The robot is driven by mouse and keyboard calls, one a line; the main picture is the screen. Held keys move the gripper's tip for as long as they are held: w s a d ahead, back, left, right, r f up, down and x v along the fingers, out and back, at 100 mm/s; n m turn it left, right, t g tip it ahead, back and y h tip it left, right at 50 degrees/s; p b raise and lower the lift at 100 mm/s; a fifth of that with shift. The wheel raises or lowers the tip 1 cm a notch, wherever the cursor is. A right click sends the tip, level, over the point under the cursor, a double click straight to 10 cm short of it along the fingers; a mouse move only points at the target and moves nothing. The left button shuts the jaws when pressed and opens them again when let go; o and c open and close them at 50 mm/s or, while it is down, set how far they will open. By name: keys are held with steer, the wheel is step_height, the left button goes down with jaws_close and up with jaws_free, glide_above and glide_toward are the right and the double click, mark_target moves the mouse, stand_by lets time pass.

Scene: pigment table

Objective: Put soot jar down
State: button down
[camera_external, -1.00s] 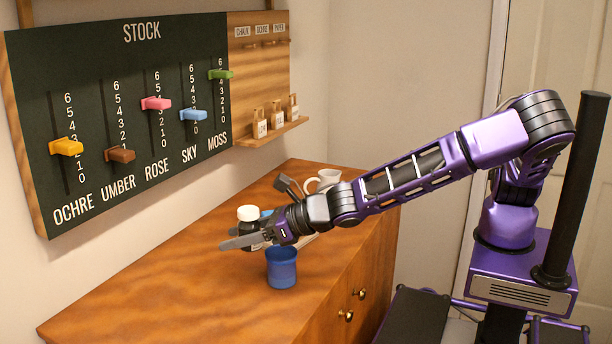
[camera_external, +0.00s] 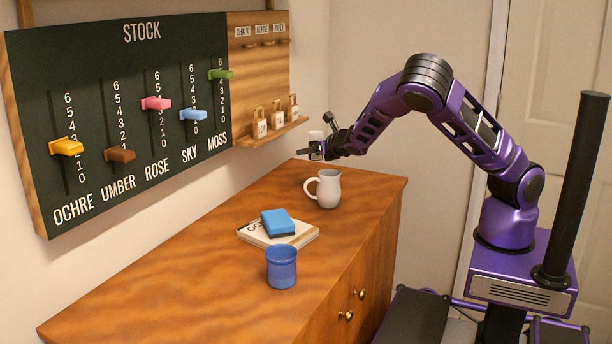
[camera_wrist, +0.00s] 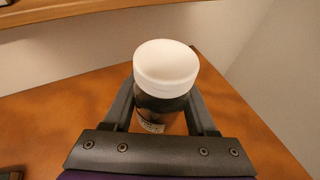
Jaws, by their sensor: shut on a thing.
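The soot jar (camera_wrist: 165,82) has a white lid and a dark body with a pale label. It stands upright between the fingers of my gripper (camera_wrist: 163,115) in the wrist view. In the external view my gripper (camera_external: 314,153) is shut on the jar, whose white lid (camera_external: 316,135) shows above the fingers. They are at the far end of the wooden cabinet top (camera_external: 180,275), behind the white pitcher. The jar appears held above the top; its base is hidden.
A white pitcher (camera_external: 326,190) stands in front of my gripper. A blue sponge (camera_external: 278,222) lies on a book (camera_external: 252,237), with a blue cup (camera_external: 282,268) nearer. A wall shelf (camera_external: 272,133) with small tagged items is to the left. The cabinet's near left is clear.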

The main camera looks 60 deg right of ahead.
steer(key=s+d+m+g+h, duration=0.15)
steer(key=s+d, duration=0.35)
steer(key=d, duration=0.8)
steer(key=m+b, duration=0.1)
steer(key=b, duration=0.1)
glide_above(342, 177)
steer(key=shift+h, duration=0.45)
step_height(342, 177, down, 6)
steer(key=shift+s+r, duration=0.1)
steer(key=shift+a+f, duration=0.1)
steer(key=shift+f, duration=2.1)
steer(key=shift+b, duration=0.3)
steer(key=shift+f, duration=0.15)
steer(key=shift+c, duration=1)
jaws_free()
